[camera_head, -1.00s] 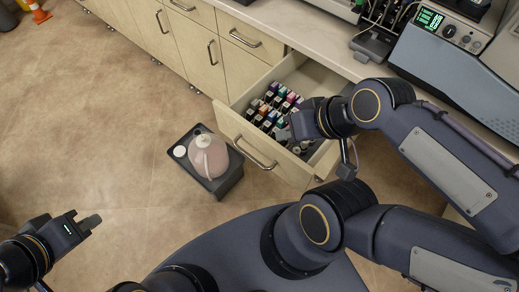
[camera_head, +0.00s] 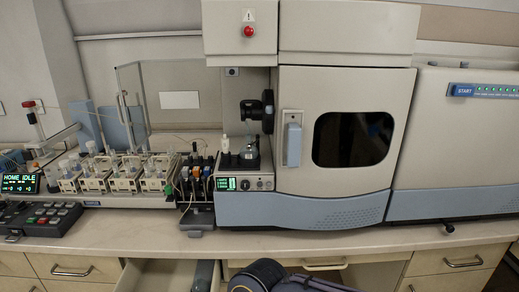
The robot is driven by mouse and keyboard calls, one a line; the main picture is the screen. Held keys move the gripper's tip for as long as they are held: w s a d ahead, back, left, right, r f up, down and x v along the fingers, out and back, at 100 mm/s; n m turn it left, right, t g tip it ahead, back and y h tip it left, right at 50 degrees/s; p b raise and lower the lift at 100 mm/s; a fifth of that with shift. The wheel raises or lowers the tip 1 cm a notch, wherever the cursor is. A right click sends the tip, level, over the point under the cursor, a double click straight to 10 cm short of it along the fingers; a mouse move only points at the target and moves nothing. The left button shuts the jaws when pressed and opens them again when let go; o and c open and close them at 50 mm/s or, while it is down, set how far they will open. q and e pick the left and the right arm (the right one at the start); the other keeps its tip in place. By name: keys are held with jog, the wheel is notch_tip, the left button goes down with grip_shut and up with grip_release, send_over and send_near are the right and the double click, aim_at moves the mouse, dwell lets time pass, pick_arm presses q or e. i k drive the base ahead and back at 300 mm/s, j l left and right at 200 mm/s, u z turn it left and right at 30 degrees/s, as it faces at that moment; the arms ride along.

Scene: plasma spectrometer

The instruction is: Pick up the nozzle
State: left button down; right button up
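I cannot pick out a nozzle in this view. The spectrometer (camera_head: 335,186) stands on the counter, its front door with a dark window shut. A black round fitting (camera_head: 257,116) sticks out of its left side, above a small clear vessel (camera_head: 249,151) and a white bottle (camera_head: 225,145). Part of my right arm shows at the bottom middle, beside the drawer. The fingers of neither gripper are in the picture.
A sampler with several small units (camera_head: 113,177), a pump block (camera_head: 195,178) and a dark keypad console (camera_head: 40,219) stand left on the counter (camera_head: 340,240). The counter's front strip is mostly clear. Closed drawers (camera_head: 462,262) lie below at right.

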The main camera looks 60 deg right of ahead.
aim_at(225, 141)
jog(key=z, duration=1.75)
